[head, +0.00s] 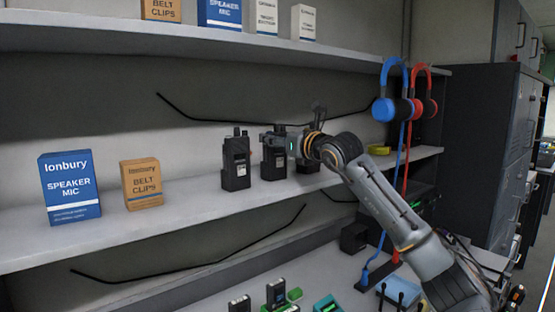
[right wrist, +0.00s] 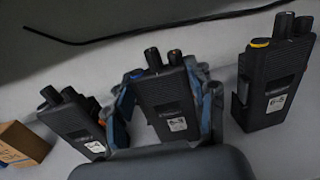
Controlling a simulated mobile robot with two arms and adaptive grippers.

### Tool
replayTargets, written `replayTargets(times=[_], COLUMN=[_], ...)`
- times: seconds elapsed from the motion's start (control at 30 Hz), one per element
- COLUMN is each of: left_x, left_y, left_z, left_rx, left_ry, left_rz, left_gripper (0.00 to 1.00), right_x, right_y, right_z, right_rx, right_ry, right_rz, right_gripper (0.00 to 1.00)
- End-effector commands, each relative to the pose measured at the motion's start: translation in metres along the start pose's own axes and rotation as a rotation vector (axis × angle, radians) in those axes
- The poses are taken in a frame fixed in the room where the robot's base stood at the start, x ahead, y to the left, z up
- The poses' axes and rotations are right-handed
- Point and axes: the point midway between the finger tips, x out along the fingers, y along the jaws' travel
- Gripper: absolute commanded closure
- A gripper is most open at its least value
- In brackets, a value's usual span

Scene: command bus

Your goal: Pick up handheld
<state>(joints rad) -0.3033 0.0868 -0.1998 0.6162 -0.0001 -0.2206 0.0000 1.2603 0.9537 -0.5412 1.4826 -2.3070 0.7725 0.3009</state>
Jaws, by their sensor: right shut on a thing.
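Three black handhelds stand in a row on the middle shelf. The left one (head: 236,163) is clear of my arm, and it shows at the left of the right wrist view (right wrist: 76,124). The middle handheld (head: 270,165) is between the fingers of my right gripper (right wrist: 165,108), which is shut on its body. The right handheld (head: 307,166) is mostly hidden behind my gripper in the head view, but shows whole in the right wrist view (right wrist: 272,82). I cannot tell whether the middle one touches the shelf. My left gripper is not in view.
A blue speaker mic box (head: 69,188) and an orange belt clips box (head: 141,184) stand left on the shelf (head: 180,208). Blue (head: 384,108) and red (head: 417,108) headsets hang at right. An upper shelf (head: 200,40) overhangs. Small devices (head: 276,292) lie below.

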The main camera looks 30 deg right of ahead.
Motion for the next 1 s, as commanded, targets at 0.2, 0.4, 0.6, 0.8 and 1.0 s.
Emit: replayTargets(times=[0.2, 0.4, 0.6, 0.8, 1.0], left_x=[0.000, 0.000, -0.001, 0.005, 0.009], left_y=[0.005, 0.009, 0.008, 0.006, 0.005], left_z=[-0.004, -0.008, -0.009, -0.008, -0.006], left_rx=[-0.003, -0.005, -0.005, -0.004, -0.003], left_ry=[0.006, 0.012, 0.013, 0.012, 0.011], left_rz=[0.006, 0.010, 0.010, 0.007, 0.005], left_gripper=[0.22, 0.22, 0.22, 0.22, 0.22], right_x=[0.001, 0.001, 0.001, -0.020, -0.055], right_y=[0.001, 0.001, 0.001, 0.000, -0.002], right_z=[-0.003, 0.005, 0.028, 0.054, 0.096], right_rx=[0.002, 0.003, 0.004, 0.000, 0.001], right_ry=[0.007, 0.006, 0.000, -0.003, -0.006], right_rz=[0.002, 0.001, 0.002, 0.001, 0.001], right_gripper=[1.00, 1.00, 1.00, 1.00, 1.00])
